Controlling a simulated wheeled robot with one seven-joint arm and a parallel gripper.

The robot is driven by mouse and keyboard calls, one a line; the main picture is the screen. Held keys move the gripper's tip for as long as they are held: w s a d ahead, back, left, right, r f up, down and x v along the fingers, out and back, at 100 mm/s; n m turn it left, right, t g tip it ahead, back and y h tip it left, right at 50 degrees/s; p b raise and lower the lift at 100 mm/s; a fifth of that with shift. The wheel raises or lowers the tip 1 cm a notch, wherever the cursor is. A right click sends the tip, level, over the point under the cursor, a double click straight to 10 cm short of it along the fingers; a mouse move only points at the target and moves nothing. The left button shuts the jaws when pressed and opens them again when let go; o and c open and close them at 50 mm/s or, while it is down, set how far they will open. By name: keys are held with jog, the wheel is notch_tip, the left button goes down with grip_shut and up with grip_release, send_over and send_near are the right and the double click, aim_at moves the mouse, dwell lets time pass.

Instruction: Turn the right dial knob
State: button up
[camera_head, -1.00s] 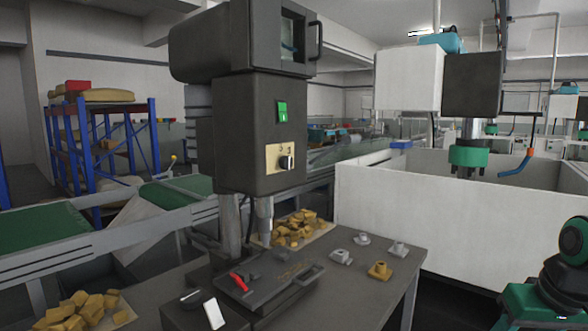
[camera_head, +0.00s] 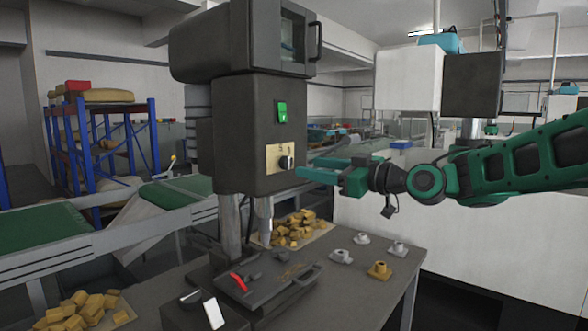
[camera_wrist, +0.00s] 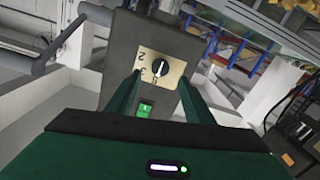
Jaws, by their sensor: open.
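The dial knob (camera_head: 287,162) is a small black knob with a white mark, on a beige plate (camera_head: 273,157) on the front of the dark machine head (camera_head: 240,140). It also shows in the wrist view (camera_wrist: 160,68), with numerals beside it on the plate. I see only this one knob. My green gripper (camera_head: 320,169) is open, with its fingers reaching leftward toward the plate. In the wrist view the fingertips (camera_wrist: 160,82) lie on either side of the knob in the picture. Nothing is between them; whether they touch the plate or knob I cannot tell.
A green switch (camera_head: 282,112) sits above the plate; it shows below the knob in the wrist view (camera_wrist: 146,108). Below is a dark table (camera_head: 345,290) with small metal parts and a red-handled fixture (camera_head: 265,280). A large white tank (camera_head: 375,235) stands behind my arm.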

aim_at(289, 164)
jog(key=x, duration=0.7)
jog(key=shift+w+a, duration=0.1)
jog(key=c, duration=1)
